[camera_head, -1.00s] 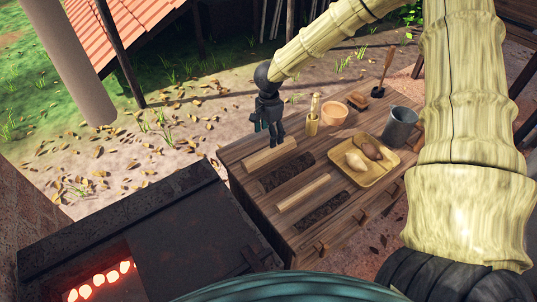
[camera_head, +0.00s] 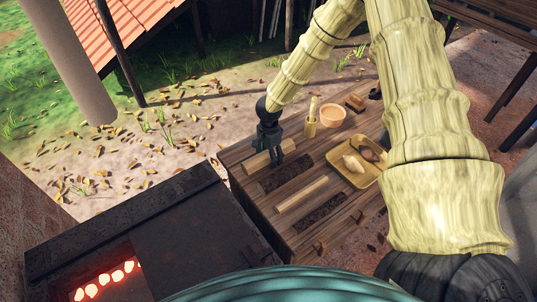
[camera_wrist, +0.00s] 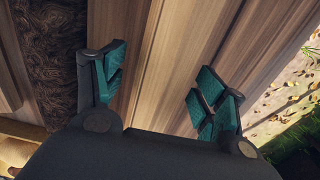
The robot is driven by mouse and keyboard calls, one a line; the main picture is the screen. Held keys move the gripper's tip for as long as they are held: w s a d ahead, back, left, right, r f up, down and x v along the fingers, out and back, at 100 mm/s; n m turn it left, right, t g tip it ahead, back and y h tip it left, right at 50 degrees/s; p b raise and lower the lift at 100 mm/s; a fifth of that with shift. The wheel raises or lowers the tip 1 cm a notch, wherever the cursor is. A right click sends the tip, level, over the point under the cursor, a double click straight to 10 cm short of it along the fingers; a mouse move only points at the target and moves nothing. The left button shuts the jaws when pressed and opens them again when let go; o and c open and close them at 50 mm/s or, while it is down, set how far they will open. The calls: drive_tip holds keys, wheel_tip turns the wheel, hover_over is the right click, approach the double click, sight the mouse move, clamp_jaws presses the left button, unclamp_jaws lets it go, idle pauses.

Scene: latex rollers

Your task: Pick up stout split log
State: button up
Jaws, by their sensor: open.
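A thick pale split log (camera_head: 254,164), the stoutest looking of the pieces, lies at the far left end of the wooden table (camera_head: 262,207). My gripper (camera_head: 276,158) is over this log, pointing down, with its fingers apart. In the wrist view, the teal finger pads of my gripper (camera_wrist: 163,88) stand on either side of pale wood grain (camera_wrist: 165,50), with nothing clamped between them. I cannot tell how far the fingertips reach down beside the log. The gripper hides part of the log in the head view.
A dark bark-faced piece (camera_head: 285,173), a thin pale split piece (camera_head: 302,194) and another dark piece (camera_head: 319,211) lie alongside. A yellow tray (camera_head: 345,172), an orange bowl (camera_head: 333,115) and a bottle-like object (camera_head: 312,117) stand rightward. A furnace (camera_head: 150,235) glows at lower left.

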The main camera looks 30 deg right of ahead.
drive_tip(key=shift+f, duration=0.3)
drive_tip(key=c, duration=1.2)
drive_tip(key=shift+c, duration=0.4)
drive_tip(key=shift+r, duration=0.15)
